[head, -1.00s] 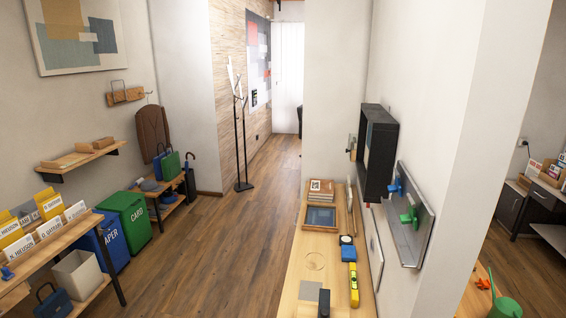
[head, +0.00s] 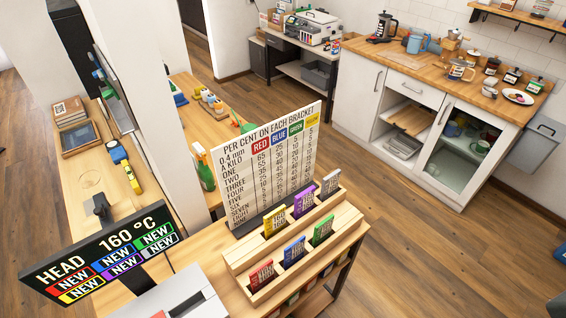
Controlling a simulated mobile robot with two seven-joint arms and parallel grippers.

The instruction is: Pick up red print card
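The red print card (head: 261,275) stands in the front row of a wooden card rack (head: 238,262), at the row's left end. A blue card (head: 294,251) and a green card (head: 323,230) stand to its right in the same row. Yellow (head: 275,221), purple (head: 304,201) and grey (head: 331,183) cards stand in the row behind. The red card leans back slightly and its lower edge is hidden in the rack. Neither of my grippers shows in the head view.
A percentage board (head: 268,158) stands behind the rack. A black display sign (head: 100,258) reading "HEAD 160 °C" stands to the left, above a grey-white device (head: 172,298). Open wooden floor (head: 440,250) lies right of the rack's table.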

